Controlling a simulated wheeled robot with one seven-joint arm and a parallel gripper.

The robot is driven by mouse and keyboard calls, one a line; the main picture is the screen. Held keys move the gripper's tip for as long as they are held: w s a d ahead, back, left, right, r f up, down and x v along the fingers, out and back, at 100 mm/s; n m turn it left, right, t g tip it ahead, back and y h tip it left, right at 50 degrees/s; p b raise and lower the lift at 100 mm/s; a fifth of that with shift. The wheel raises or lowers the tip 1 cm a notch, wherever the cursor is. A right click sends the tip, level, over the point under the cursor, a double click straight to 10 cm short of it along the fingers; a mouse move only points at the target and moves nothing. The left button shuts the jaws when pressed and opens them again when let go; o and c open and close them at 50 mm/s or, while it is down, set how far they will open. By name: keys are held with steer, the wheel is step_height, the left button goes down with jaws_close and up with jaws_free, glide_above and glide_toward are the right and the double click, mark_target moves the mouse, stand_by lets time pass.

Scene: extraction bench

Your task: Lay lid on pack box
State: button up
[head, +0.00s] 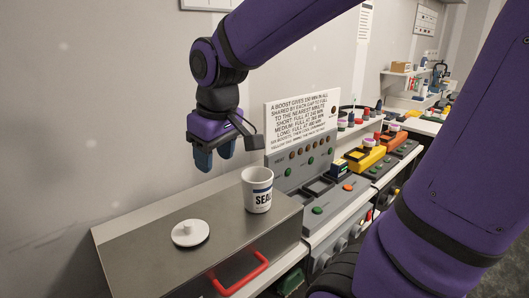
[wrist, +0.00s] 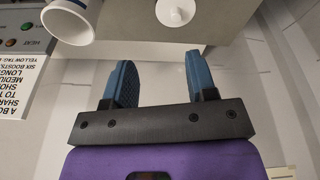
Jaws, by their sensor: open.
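A white round lid (head: 190,233) with a raised knob lies on the grey metal top of a cabinet, at the left. It also shows in the wrist view at the top edge (wrist: 174,12). A white open-topped cup-like container (head: 258,191), with dark lettering starting "SEA", stands upright behind and right of the lid; the wrist view shows its open rim (wrist: 68,24). I cannot tell whether this container is the pack box; no other box stands out nearby. My gripper (head: 213,163) is above the cabinet's back edge, apart from both. Its blue fingers (wrist: 160,72) are open and empty.
The metal cabinet top (head: 135,251) is otherwise clear. A red handle (head: 241,275) is on its front. A white text sign (head: 302,122) and a grey button panel (head: 300,165) stand right of the container. Yellow and orange devices (head: 366,160) line the bench farther right.

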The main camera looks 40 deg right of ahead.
steer(key=s+d+r+m+t, duration=0.1)
steer(key=s, duration=0.5)
steer(key=s+d+r+m+t, duration=0.1)
steer(key=s+d+r, duration=0.1)
steer(key=s, duration=0.3)
steer(key=shift+s+r+m+t, duration=0.25)
steer(key=shift+s+m+t, duration=0.05)
steer(key=shift+s+m, duration=0.1)
steer(key=shift+c, duration=0.2)
